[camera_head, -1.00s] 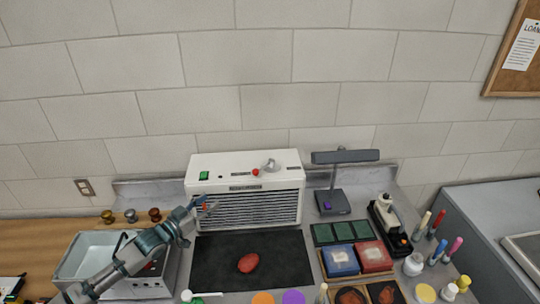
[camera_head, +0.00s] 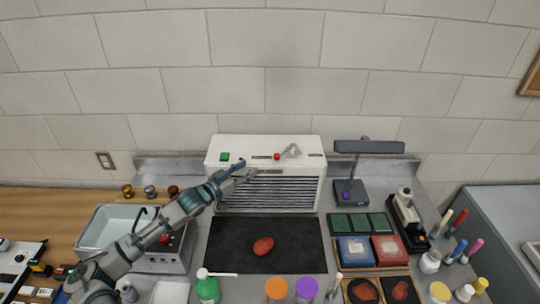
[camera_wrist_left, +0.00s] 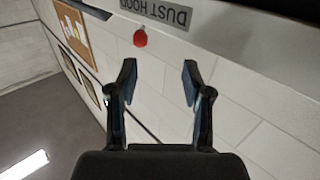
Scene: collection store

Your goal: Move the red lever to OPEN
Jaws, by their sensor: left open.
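The white dust hood (camera_head: 265,148) stands at the back of the bench against the wall. The lever's red knob (camera_head: 277,156) is on its sloped upper front, with a grey metal piece (camera_head: 291,151) just right of it. The red knob also shows in the left wrist view (camera_wrist_left: 140,38), beside the "DUST HOOD" label (camera_wrist_left: 184,14). My left gripper (camera_head: 248,171) is open and empty, in front of the hood's upper front and left of the knob. In the left wrist view the knob appears beyond the parted fingers (camera_wrist_left: 158,72), apart from them. My right gripper is not in view.
A green switch (camera_head: 225,157) sits on the hood's left. A black mat (camera_head: 292,258) with a red lump (camera_head: 263,246) lies in front. A lamp (camera_head: 368,148) stands right of the hood. A basin (camera_head: 93,227) is at left, beneath my left arm.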

